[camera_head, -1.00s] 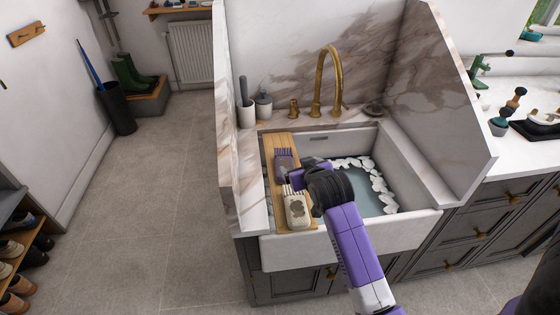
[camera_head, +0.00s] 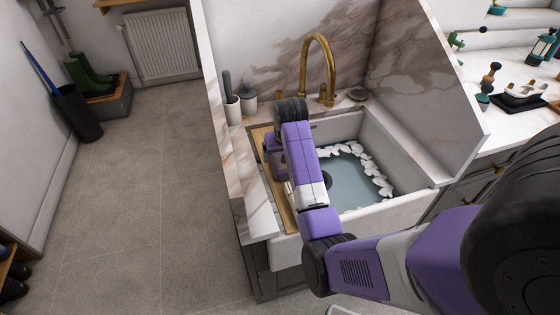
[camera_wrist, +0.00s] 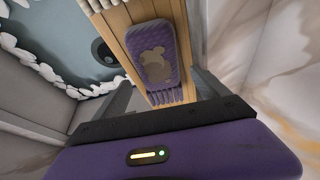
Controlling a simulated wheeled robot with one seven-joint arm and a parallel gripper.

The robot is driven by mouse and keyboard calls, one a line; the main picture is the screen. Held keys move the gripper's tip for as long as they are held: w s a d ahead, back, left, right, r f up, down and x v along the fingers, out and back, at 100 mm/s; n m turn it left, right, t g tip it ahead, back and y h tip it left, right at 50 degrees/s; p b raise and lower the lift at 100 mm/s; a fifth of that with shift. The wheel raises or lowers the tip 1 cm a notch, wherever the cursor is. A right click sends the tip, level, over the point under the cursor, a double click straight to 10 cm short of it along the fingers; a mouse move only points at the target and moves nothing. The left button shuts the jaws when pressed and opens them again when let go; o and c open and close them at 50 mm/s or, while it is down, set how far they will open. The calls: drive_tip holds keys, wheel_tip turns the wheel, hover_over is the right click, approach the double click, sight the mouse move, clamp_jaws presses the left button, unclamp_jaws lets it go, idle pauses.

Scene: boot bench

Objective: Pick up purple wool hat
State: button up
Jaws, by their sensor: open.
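A flat purple knitted piece (camera_wrist: 160,55) with a pale animal-shaped patch and a fringed edge lies on a wooden board (camera_wrist: 117,33) in the wrist view. It is the only purple woollen thing I see, though its fringe makes it look more like a folded scarf than a hat. My gripper (camera_wrist: 160,98) is open, its two dark fingers apart on either side of the fringed end, with nothing held. In the head view my gripper (camera_head: 272,150) is over the board at the sink's left, and my arm hides the purple piece.
The board (camera_head: 270,180) spans the left side of a white sink (camera_head: 405,165) with water and pale petal-like pieces around its edge. A cream fringed piece (camera_wrist: 100,4) lies on the board beyond the purple one. A brass tap (camera_head: 318,60) and marble walls stand close by.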

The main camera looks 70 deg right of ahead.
drive_tip(key=shift+x, duration=1.6)
drive_tip(key=shift+a, duration=0.1)
drive_tip(key=shift+c, duration=0.3)
drive_tip(key=c, duration=1.4)
drive_tip(key=shift+r, duration=0.2)
